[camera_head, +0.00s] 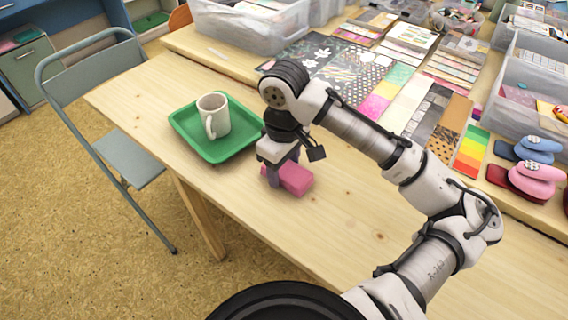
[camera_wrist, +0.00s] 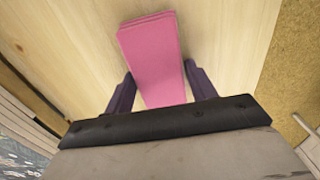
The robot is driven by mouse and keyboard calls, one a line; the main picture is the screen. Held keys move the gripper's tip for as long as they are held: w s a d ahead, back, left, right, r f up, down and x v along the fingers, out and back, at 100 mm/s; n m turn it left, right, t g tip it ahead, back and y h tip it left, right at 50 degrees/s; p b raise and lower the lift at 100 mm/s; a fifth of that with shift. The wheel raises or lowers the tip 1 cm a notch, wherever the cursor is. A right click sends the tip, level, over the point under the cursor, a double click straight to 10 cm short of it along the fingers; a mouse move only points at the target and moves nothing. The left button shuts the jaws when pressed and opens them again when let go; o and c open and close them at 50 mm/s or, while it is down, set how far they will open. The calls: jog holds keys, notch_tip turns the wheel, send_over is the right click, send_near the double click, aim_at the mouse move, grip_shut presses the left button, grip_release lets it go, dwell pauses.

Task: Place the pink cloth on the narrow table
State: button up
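The pink cloth (camera_head: 295,179), a folded stack with layered edges, is at the light wooden table (camera_head: 245,191), just in front of the green tray. My gripper (camera_head: 283,173) points down at it in the head view and hides its left part. In the wrist view the cloth (camera_wrist: 152,55) runs between the two dark fingers of my gripper (camera_wrist: 158,67). The fingers are apart, one on each side and very close to its edges. I cannot tell whether they press on it, nor whether the cloth rests fully on the wood.
The green tray (camera_head: 240,148) holds a white mug (camera_head: 213,116) to the left of my gripper. A folding chair (camera_head: 128,158) stands left. The table's front is clear.

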aim_at(284, 168)
jog(key=o, duration=0.3)
jog(key=shift+r, duration=0.15)
notch_tip(284, 168, up, 12)
jog(key=p, duration=0.2)
